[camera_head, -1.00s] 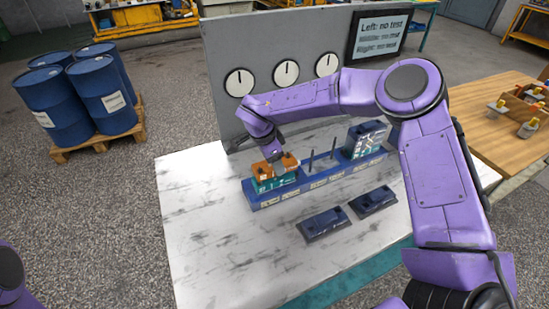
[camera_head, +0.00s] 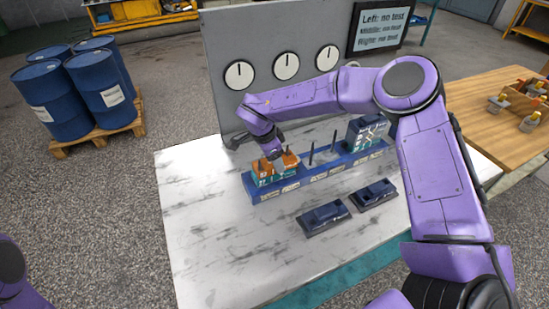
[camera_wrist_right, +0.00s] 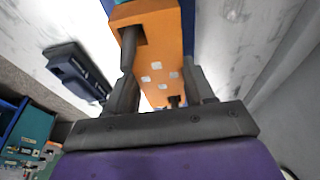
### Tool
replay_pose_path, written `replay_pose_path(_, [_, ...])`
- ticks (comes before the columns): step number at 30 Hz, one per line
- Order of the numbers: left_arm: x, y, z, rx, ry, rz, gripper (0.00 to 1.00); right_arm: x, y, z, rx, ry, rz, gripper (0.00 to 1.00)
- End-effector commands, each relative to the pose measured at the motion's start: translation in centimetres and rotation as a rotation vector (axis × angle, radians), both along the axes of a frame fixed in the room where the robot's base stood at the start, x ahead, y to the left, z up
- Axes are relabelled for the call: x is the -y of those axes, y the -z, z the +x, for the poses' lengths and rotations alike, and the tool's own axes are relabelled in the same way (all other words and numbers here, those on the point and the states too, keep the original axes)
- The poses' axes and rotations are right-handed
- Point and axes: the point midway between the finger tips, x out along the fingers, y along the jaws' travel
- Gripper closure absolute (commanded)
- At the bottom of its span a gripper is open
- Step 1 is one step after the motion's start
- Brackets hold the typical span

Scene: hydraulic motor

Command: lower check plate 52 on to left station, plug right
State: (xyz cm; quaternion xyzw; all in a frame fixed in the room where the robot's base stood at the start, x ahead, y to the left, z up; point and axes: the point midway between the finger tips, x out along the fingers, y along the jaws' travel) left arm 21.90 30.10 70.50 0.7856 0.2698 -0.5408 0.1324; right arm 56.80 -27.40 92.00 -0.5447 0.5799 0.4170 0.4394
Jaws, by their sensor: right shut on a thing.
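My right gripper (camera_head: 279,154) is over the left station of the long blue base (camera_head: 318,180). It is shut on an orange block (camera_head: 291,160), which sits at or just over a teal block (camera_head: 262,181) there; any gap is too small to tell. In the right wrist view the orange block (camera_wrist_right: 158,72) lies between the two fingers, with pale squares and dark holes on its face. No number is readable on it. The middle station shows two bare dark rods (camera_head: 323,150). A dark blue stack (camera_head: 367,135) stands on the right station. My left gripper is out of view.
Two dark blue blocks (camera_head: 324,217) (camera_head: 374,193) lie on the white table (camera_head: 215,240) in front of the base. A grey panel (camera_head: 265,40) with three dials stands behind. A sign (camera_head: 382,26) hangs at its right. The table's left front is clear.

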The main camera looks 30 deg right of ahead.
Motion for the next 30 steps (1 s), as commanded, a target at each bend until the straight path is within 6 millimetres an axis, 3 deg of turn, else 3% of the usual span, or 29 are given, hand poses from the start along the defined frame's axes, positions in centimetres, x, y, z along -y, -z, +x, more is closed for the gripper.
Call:
replay_pose_path(11, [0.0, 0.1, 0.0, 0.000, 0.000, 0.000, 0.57, 0.0, 0.5, 0.0, 0.002, 0.000, 0.000, 0.98])
replay_pose_path(12, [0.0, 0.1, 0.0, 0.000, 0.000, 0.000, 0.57, 0.0, 0.5, 0.1, 0.002, 0.000, 0.000, 0.37])
replay_pose_path(14, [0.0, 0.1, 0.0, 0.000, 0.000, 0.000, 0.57, 0.0, 0.5, 0.0, 0.002, 0.000, 0.000, 0.18])
replay_pose_path(23, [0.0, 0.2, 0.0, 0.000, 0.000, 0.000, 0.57, 0.0, 0.5, 0.0, 0.000, 0.000, 0.000, 0.17])
replay_pose_path(26, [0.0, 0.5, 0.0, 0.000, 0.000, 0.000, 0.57, -0.3, -0.6, 0.1, 0.004, -0.001, 0.000, 0.17])
replay_pose_path(30, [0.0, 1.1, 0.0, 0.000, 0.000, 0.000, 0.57, -1.2, -3.6, 0.2, 0.007, 0.000, 0.000, 0.17])
